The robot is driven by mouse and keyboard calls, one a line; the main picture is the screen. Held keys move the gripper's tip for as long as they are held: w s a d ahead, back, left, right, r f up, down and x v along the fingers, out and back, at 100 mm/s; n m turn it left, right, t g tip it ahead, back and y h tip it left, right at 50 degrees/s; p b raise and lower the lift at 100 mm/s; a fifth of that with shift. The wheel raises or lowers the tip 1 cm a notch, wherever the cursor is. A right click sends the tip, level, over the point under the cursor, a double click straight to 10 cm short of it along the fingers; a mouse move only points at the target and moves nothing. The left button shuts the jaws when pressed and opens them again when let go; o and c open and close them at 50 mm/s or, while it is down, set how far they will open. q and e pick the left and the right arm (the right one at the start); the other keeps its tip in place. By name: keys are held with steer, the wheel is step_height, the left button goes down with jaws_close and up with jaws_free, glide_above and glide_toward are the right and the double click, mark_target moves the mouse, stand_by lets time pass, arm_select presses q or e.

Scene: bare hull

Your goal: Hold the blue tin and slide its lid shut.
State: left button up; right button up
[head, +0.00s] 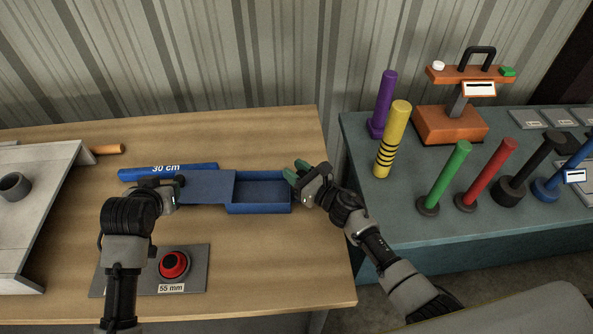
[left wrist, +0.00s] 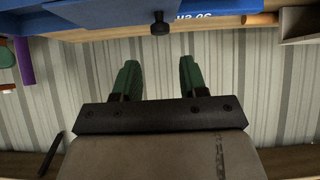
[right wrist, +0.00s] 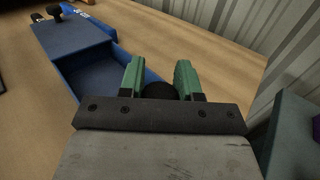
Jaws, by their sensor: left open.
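The blue tin (head: 260,208) lies on the wooden table with its right part open and its inside bare. Its flat blue lid (head: 208,186) sticks out to the left, and a dark knob (left wrist: 160,25) on it shows in the left wrist view. My right gripper (head: 296,172) is at the tin's right end. In the right wrist view its green fingers (right wrist: 158,80) are closed on a dark round grip at that end of the tin (right wrist: 88,78). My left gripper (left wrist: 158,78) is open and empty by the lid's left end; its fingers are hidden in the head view.
A blue bar marked 30 cm (head: 168,171) lies just behind the lid. A grey tray (head: 40,215) stands at left. Coloured posts and an orange stand (head: 450,124) occupy the teal table at right.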

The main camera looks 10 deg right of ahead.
steer(key=c, duration=0.5)
steer(key=o, duration=0.5)
steer(key=c, duration=0.4)
arm_select(q)
steer(key=c, duration=0.7)
steer(key=shift+w+a+f, duration=0.1)
steer(key=shift+w, duration=0.1)
jaws_close()
steer(key=w+a+f+m+g+h, duration=0.2)
steer(key=w+a+g, duration=0.2)
steer(key=w, duration=0.2)
steer(key=w+a+r+m+g+h, duration=0.2)
steer(key=w+a+r+g+h, duration=0.15)
steer(key=a+r, duration=0.3)
steer(key=shift+g, duration=0.25)
steer(key=shift+s+d+f, duration=0.1)
steer(key=shift+d+f, duration=1.25)
steer(key=shift+f, duration=0.25)
steer(key=shift+s+d+f, duration=0.1)
steer(key=shift+d+f, duration=1.25)
steer(key=shift+f, duration=0.2)
steer(key=shift+s+d+f, duration=0.1)
steer(key=shift+d+f, duration=1.25)
steer(key=shift+f, duration=0.25)
